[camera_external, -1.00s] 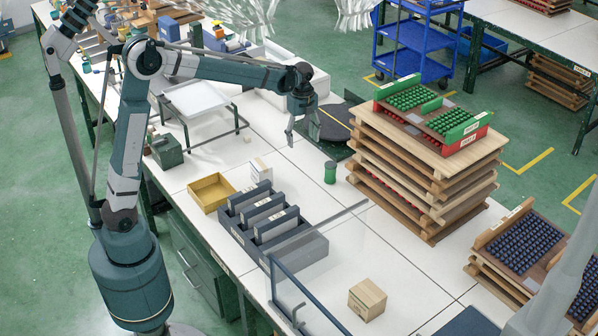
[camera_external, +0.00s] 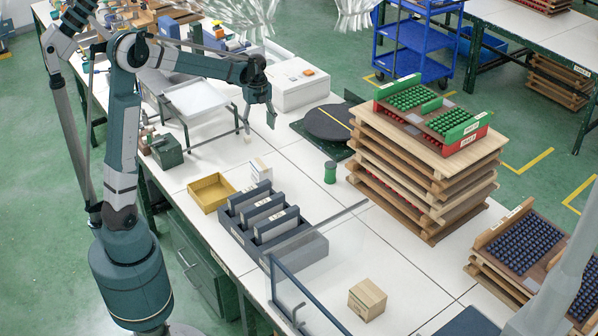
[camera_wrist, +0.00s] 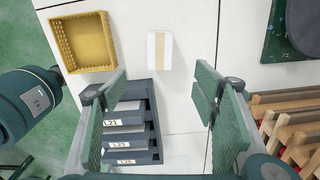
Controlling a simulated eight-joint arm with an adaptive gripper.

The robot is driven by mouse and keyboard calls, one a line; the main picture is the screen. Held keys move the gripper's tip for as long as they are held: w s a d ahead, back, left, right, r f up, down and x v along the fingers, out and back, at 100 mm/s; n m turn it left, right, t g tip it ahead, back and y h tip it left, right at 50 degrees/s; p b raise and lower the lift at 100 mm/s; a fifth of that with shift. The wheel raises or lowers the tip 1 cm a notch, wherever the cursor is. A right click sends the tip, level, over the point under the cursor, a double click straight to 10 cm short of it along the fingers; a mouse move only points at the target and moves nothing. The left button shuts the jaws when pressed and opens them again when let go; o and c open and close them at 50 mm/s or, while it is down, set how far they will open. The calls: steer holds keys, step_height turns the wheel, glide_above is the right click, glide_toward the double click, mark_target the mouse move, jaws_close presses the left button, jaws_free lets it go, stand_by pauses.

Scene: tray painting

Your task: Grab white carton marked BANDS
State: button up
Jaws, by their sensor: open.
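A small white carton (camera_external: 261,169) with a tan strip stands on the white table, just behind the grey slotted rack and right of the yellow bin. Its lettering is too small to read. In the wrist view the carton (camera_wrist: 151,52) lies beyond my fingertips, near the top centre, with its tan-striped face showing. My gripper (camera_external: 259,116) is open and empty, in the air above and behind the carton in the external view. In the wrist view its two fingers (camera_wrist: 163,95) are spread wide with nothing between them.
A yellow bin (camera_external: 194,205) stands left of the carton, the grey rack (camera_external: 303,251) in front. A green can (camera_external: 330,172) is to its right. A dark round turntable (camera_external: 333,123) and stacked wooden trays (camera_external: 365,180) stand farther right. Bare table surrounds the carton's back and right.

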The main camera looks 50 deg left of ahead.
mark_target(261, 163)
step_height(261, 163, down, 19)
steer(key=shift+r, duration=0.15)
steer(key=shift+f, duration=1.4)
steer(key=shift+f, duration=0.15)
steer(key=shift+d+f+b, duration=0.1)
steer(key=shift+f+b, duration=0.55)
steer(key=shift+f, duration=1.8)
steer(key=shift+c, duration=0.6)
steer(key=c, duration=1)
